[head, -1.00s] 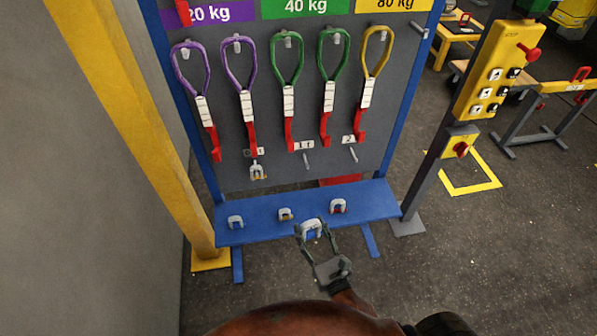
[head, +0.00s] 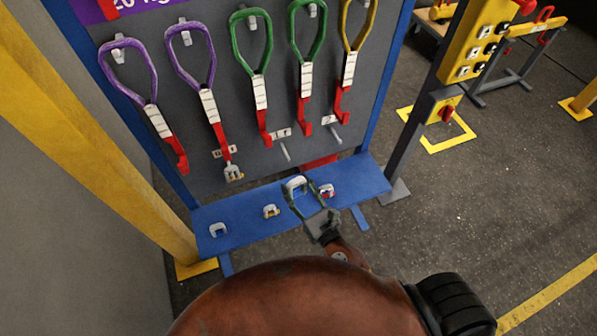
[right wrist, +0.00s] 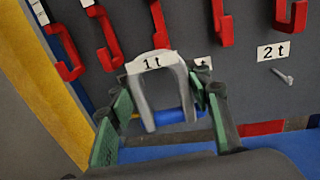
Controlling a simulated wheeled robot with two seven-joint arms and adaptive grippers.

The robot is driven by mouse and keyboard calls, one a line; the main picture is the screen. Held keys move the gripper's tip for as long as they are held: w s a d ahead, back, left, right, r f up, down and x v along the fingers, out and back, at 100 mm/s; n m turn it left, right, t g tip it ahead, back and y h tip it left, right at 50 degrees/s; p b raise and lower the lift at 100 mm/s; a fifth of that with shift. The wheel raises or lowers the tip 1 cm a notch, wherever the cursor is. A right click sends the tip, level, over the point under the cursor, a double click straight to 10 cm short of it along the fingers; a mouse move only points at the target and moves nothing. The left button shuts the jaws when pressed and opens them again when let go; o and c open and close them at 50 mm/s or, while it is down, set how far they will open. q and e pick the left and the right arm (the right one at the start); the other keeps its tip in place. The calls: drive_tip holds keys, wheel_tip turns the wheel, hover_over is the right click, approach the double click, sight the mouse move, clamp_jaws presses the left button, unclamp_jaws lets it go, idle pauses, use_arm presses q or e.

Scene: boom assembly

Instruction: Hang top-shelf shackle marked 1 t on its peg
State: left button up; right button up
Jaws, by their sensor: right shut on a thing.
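My right gripper (head: 306,196) is shut on a grey shackle (head: 296,186). In the right wrist view, this shackle (right wrist: 155,90) has a white "1 t" label on its bow, legs pointing down between the green finger pads. It is held in front of the board, above the blue shelf. The 1 t peg (head: 285,151) sticks out empty under its white label (head: 281,134), a little above the held shackle in the head view. In the right wrist view that label (right wrist: 204,63) is partly covered, and the peg cannot be made out. My left gripper is not in view.
The blue shelf (head: 245,225) holds a grey shackle (head: 218,229), a yellow-marked one (head: 271,211) and a red-marked one (head: 327,190). The 2 t peg (head: 336,132) is empty. Several red-ended slings (head: 261,90) hang above.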

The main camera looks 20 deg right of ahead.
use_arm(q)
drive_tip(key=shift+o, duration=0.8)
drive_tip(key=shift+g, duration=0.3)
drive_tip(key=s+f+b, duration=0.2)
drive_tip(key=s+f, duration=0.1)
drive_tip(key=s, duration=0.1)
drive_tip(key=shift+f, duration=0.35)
use_arm(e)
drive_tip(key=w+a+f+n+y, duration=0.1)
drive_tip(key=w+a+f, duration=0.15)
drive_tip(key=f, duration=0.35)
drive_tip(key=y+b, duration=0.1)
drive_tip(key=b, duration=0.4)
approach(287, 154)
drive_tip(key=a, duration=0.3)
drive_tip(key=shift+g, duration=0.3)
drive_tip(key=shift+w+b, duration=1.05)
drive_tip(key=shift+w, duration=3.7)
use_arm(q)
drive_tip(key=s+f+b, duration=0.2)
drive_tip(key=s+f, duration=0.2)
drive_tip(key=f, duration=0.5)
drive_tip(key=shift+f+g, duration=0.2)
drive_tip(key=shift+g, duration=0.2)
use_arm(e)
drive_tip(key=shift+w+f, duration=0.6)
drive_tip(key=shift+f, duration=0.2)
